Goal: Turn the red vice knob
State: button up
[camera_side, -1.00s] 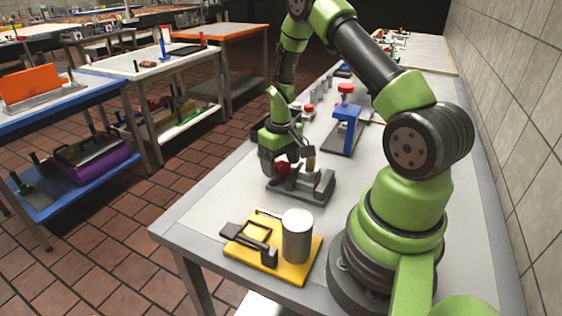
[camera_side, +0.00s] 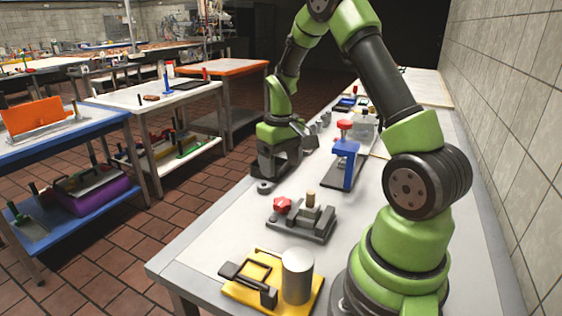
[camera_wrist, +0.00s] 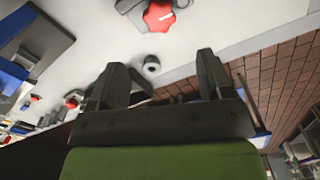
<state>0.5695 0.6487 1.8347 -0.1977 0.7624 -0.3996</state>
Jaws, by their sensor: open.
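The red vice knob (camera_side: 282,205) is on the left end of the small grey vice (camera_side: 303,222), which sits on the white bench. A light brown peg stands upright on the vice. In the wrist view the knob (camera_wrist: 159,14) shows at the top edge as a red star shape with a white mark. My gripper (camera_wrist: 157,72) is open and empty, its two dark fingers apart. In the side view my gripper (camera_side: 268,178) is beyond the vice, apart from the knob, near the bench's left edge. A small grey round part (camera_wrist: 151,66) shows between the fingers.
A yellow base (camera_side: 245,285) with a grey cylinder (camera_side: 297,275) and dark clamp stands at the front. Several small grey cylinders stand farther back. The bench around the vice is mostly clear.

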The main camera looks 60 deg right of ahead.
aim_at(281, 201)
notch_tip(281, 201, down, 10)
jog(key=n, duration=0.6)
jog(key=shift+a, duration=0.1)
dwell(0.3)
